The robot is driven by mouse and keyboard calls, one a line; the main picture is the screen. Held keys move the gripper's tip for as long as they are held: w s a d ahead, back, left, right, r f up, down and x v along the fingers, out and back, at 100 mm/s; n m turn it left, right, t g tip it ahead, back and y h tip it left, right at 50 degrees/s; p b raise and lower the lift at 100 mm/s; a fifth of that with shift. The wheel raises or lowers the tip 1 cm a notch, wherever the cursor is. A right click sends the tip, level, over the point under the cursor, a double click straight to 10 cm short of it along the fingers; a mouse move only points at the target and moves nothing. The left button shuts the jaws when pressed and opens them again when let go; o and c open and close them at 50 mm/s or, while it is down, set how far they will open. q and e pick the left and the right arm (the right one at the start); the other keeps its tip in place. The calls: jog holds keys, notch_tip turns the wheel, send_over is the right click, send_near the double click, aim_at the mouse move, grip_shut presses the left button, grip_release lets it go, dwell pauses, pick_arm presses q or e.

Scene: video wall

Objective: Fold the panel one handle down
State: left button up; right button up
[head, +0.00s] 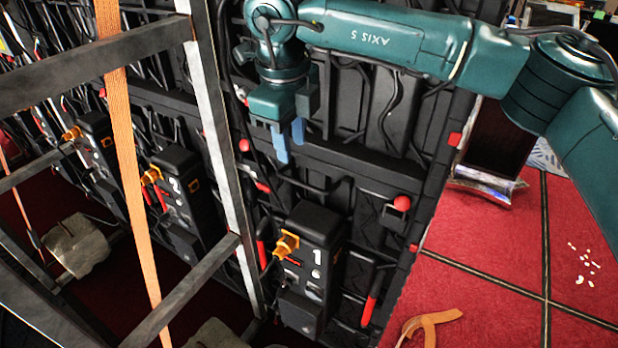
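Panel one is a black video-wall panel seen from behind, with a black box marked "1" (318,245) low on it. An orange connector (286,244) is on the box's left side. A red ball knob (401,203) is up and right of the box. A red grip (369,311) hangs at lower right and another red grip (262,254) is left of the box; I cannot tell which of these is the task's handle. My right gripper (290,152) points down above the box, with its two blue fingers slightly apart and nothing seen between them. My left gripper is out of view.
A grey metal frame (215,120) and an orange strap (128,150) stand in front at left. A box marked "2" (180,195) is on the neighbouring panel. Cables hang across the wall. Red carpet (490,235) at right is mostly clear, with an orange strap piece (432,322) and white scraps.

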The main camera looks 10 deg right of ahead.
jog(key=shift+t+h, duration=0.4)
jog(key=p+x, duration=0.1)
jog(key=x, duration=0.3)
jog(key=d+p+x, duration=0.1)
jog(key=x, duration=0.3)
jog(key=w+x, duration=0.1)
jog(key=x, duration=0.3)
jog(key=shift+d+r+p, duration=0.15)
jog(key=shift+d+p, duration=0.15)
jog(key=shift+p, duration=0.1)
jog(key=shift+c, duration=0.4)
grip_shut()
